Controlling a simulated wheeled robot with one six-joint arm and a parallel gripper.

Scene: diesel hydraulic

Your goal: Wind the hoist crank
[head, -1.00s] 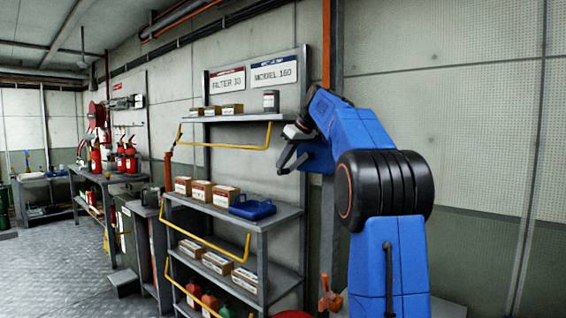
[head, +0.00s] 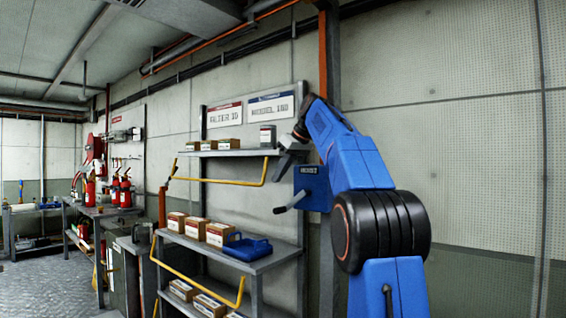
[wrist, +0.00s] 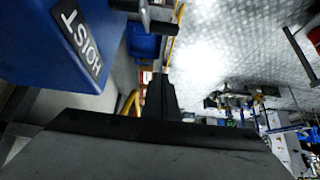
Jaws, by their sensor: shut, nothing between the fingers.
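The blue hoist box (head: 312,186), labelled HOIST, is on the wall post right of the shelf rack. Its crank (head: 290,202) sticks out to the lower left with a dark grip at its end. In the wrist view the hoist box (wrist: 65,45) fills the upper left, and part of the crank (wrist: 150,14) shows at the top edge. My gripper (head: 287,150) is just above and in front of the box, apart from the crank grip. In the wrist view my gripper (wrist: 160,95) is dark, shut and empty.
A bench with fire extinguishers (head: 90,190) is farther left. Floor (head: 50,285) is clear at lower left.

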